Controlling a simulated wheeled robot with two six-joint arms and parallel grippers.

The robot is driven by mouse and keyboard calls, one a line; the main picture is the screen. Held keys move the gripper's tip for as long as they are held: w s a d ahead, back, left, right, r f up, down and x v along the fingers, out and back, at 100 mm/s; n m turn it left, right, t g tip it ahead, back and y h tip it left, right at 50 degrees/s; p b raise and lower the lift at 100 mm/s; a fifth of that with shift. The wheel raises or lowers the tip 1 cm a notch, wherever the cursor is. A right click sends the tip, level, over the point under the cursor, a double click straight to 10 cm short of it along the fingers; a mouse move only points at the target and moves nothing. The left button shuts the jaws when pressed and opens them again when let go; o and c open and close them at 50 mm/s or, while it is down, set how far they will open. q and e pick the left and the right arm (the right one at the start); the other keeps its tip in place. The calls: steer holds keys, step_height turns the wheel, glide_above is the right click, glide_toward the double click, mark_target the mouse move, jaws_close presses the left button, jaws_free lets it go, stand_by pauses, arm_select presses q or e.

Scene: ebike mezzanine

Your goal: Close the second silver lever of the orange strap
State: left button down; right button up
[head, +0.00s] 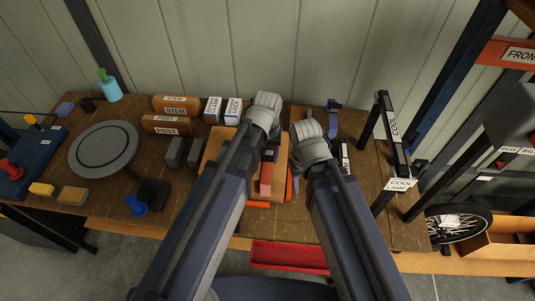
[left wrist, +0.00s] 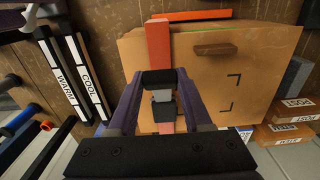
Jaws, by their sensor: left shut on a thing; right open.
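The orange strap (head: 267,179) runs across a brown cardboard box; it also shows in the left wrist view (left wrist: 158,47). My left gripper (left wrist: 165,80) is over the strap, its two purple fingers closed in on a dark and grey buckle part (left wrist: 164,97) in line with the strap. I take this part for the silver lever; its angle is hard to tell. In the head view my left gripper (head: 270,151) is largely covered by its own wrist. My right wrist (head: 310,150) is at the box's right side; its open fingers are hidden.
The cardboard box (left wrist: 235,65) lies on the wooden bench. Stem and post boxes (head: 175,104), grey blocks (head: 174,152) and a round grey plate (head: 104,149) stand to the left. A black rack with a "COOL" label (head: 392,125) stands right. A red tray (head: 288,255) is in front.

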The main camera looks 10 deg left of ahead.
mark_target(267, 175)
arm_select(q)
steer(key=shift+s+f+b, duration=0.7)
steer(key=shift+f+b, duration=0.05)
steer(key=shift+f, duration=0.15)
steer(key=shift+s+f+b, duration=0.25)
steer(key=shift+f+b, duration=0.3)
steer(key=shift+s+f+b, duration=0.2)
steer(key=shift+f+b, duration=0.3)
steer(key=shift+c, duration=1.6)
jaws_free()
steer(key=shift+w, duration=0.1)
steer(key=shift+r, duration=0.1)
step_height(267, 175, up, 8)
steer(key=p, duration=0.8)
